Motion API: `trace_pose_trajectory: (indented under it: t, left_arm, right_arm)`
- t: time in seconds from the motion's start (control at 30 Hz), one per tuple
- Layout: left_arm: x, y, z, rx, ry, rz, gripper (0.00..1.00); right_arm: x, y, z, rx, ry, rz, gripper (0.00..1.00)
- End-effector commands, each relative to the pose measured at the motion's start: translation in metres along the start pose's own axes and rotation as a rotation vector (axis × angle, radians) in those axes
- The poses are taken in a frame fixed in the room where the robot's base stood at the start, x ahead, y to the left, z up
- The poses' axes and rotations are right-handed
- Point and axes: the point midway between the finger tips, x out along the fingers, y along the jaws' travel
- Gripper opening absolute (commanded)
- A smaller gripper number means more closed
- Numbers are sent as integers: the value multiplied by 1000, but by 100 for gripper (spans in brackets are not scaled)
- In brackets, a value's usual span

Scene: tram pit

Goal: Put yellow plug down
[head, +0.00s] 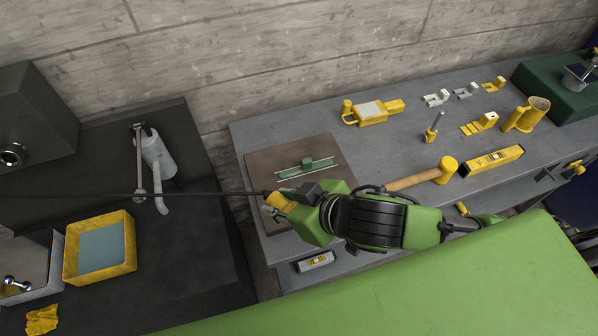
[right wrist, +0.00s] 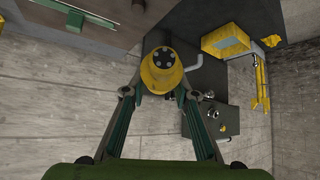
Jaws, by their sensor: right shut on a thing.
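The yellow plug (head: 280,201) is held at the tip of my right gripper (head: 287,206), over the left front part of the grey workbench (head: 390,150). In the right wrist view the plug (right wrist: 160,76) sits between the two fingers of the right gripper (right wrist: 157,92), its round dark face with several holes showing. The gripper is shut on it. A dark cable (head: 190,194) runs in a nearly straight line from near the plug to the left edge of the head view. I cannot tell the plug's exact height above the bench. My left gripper is not in view.
A brown board (head: 262,167) with a green piece (head: 306,166) lies just behind the plug. A wooden-handled mallet (head: 415,179), a yellow level (head: 492,161) and several yellow tools are further right. A dark bench with a yellow bin (head: 129,249) stands left, across a gap.

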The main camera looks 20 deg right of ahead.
Motion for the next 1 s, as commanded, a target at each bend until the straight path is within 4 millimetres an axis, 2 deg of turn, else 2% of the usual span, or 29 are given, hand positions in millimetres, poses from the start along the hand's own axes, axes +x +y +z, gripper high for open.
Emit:
trace_pose_trajectory:
  t: [0.03,0.1,0.33,0.73,0.77,0.8,0.83,1.0]
  left_arm:
    - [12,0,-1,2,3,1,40]
    - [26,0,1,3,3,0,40]
    - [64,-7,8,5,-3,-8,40]
    - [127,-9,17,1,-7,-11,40]
    - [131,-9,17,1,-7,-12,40]
    - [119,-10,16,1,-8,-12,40]
    - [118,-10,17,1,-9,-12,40]
    - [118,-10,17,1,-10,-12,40]
  right_arm:
    - [8,5,4,-3,4,4,4]
    - [15,12,5,-3,5,5,4]
    - [37,39,4,-1,6,6,4]
    - [50,55,2,-1,7,4,4]
    - [51,56,2,-2,5,4,4]
    - [55,69,-2,4,-5,10,4]
    - [60,76,-2,5,-5,10,4]
    - [92,96,11,4,-5,3,4]
